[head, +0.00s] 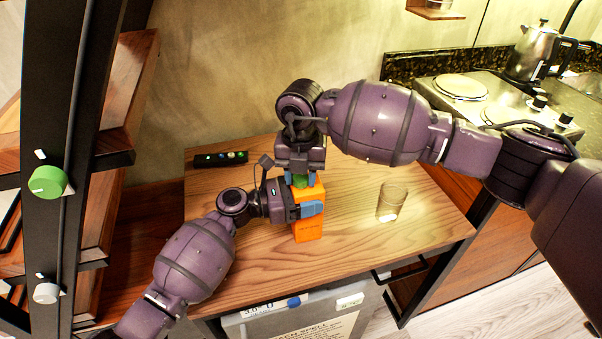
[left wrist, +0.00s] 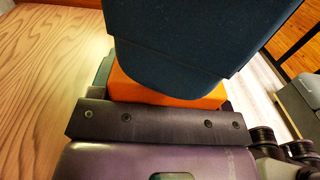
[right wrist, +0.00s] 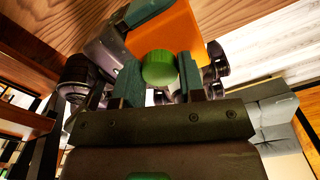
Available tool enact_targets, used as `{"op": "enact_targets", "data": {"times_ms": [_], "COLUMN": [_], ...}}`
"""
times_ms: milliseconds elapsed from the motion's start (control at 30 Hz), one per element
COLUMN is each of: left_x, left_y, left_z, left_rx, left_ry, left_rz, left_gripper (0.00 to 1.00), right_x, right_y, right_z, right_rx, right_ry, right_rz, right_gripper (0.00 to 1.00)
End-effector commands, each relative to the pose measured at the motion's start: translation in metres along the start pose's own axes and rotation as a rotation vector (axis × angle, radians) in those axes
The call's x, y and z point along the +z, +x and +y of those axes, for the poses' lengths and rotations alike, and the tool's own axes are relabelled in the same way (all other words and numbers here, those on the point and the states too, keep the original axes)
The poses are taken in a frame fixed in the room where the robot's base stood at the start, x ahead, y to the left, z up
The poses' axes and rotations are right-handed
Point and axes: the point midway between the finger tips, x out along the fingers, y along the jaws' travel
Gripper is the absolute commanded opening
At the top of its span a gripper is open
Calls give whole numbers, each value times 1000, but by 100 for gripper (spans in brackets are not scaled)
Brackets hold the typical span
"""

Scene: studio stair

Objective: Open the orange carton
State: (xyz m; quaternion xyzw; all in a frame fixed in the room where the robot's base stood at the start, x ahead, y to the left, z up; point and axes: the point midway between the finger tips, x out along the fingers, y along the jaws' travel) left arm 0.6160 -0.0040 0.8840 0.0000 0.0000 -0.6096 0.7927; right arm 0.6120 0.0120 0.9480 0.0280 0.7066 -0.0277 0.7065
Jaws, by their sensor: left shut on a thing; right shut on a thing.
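The orange carton (head: 308,226) stands on the wooden table (head: 349,244) in the head view. My left gripper (head: 307,209) is shut on the carton's body from the left side. The carton's green cap (right wrist: 159,68) shows between the fingers of my right gripper (right wrist: 158,82) in the right wrist view. My right gripper comes from above and is shut on the cap. In the head view only a little of the cap shows below it. In the left wrist view a blue finger covers most of the carton (left wrist: 150,90).
A clear glass (head: 390,202) stands on the table right of the carton. A dark strip with several small knobs (head: 221,158) lies at the table's back left. A grey bin (head: 290,325) is below the front edge. A kettle (head: 535,52) stands on the stove counter at right.

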Motion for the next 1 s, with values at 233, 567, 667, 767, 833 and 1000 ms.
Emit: {"op": "enact_targets", "data": {"times_ms": [233,567,667,767,833,1000], "left_x": [0,0,0,0,0,0], "left_y": [0,0,0,0,0,0], "left_z": [0,0,0,0,0,0], "left_rx": [0,0,0,0,0,0], "left_ry": [0,0,0,0,0,0], "left_rz": [0,0,0,0,0,0], "left_gripper": [3,3,3,3,3,3], "right_x": [0,0,0,0,0,0], "right_y": [-1,0,0,0,0,0], "right_z": [0,0,0,0,0,0], "right_rx": [0,0,0,0,0,0], "right_ry": [-83,-281,-280,-279,-279,-278], "right_rz": [0,0,0,0,0,0], "right_gripper": [8,8,8,8,44,62]}}
